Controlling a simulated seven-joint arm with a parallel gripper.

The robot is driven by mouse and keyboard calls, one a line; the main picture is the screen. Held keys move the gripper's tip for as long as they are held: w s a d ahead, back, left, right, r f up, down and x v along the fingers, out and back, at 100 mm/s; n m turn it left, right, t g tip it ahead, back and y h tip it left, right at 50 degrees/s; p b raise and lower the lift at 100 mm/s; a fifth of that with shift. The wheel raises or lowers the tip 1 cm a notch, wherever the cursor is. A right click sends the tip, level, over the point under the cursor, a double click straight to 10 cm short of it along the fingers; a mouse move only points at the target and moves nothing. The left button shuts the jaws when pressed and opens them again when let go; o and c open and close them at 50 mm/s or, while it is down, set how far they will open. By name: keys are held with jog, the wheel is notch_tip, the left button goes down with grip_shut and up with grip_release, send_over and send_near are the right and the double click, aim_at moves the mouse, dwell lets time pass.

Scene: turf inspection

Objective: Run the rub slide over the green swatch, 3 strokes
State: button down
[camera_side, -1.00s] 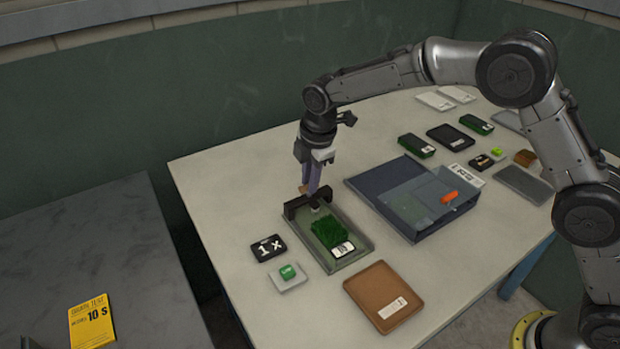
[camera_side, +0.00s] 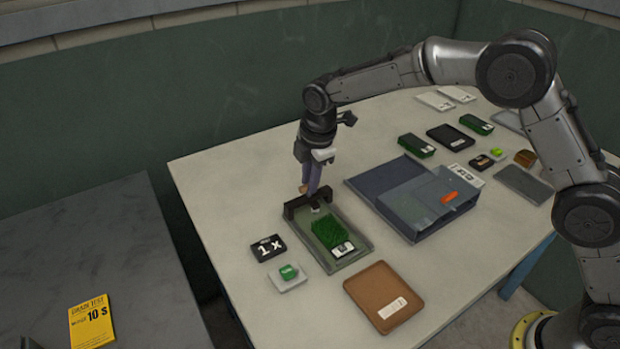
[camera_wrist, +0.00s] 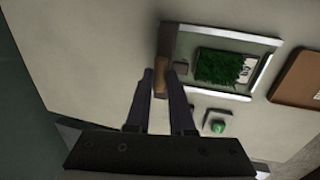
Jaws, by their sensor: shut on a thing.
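The green swatch (camera_side: 329,233) lies in a shallow grey tray (camera_side: 358,262), with a white label at its near end. It also shows in the wrist view (camera_wrist: 220,66). The rub slide, a black bar (camera_side: 296,210) with a small brown grip (camera_wrist: 160,82), stands across the tray's far end, apart from the swatch. My gripper (camera_side: 311,190) is above that end, its fingers pointing down. In the wrist view the fingers close around the brown grip. The exact contact is partly hidden by the fingers.
A black card reading "1 x" (camera_side: 268,248) and a small green button on a white base (camera_side: 289,276) are left of the tray. A brown tray (camera_side: 382,290) lies near right. A blue box (camera_side: 416,213) stands right. Bare tabletop (camera_side: 220,190) is left.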

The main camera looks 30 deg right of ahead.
jog(key=s, duration=1.2)
jog(key=shift+s, duration=0.2)
jog(key=shift+s+r, duration=0.1)
jog(key=c, duration=0.8)
grip_release()
jog(key=s+r, duration=0.1)
jog(key=r, duration=0.8)
jog(key=s+r, duration=0.1)
jog(key=r, duration=0.3)
jog(key=shift+s+r, duration=0.25)
jog(key=shift+s, duration=0.05)
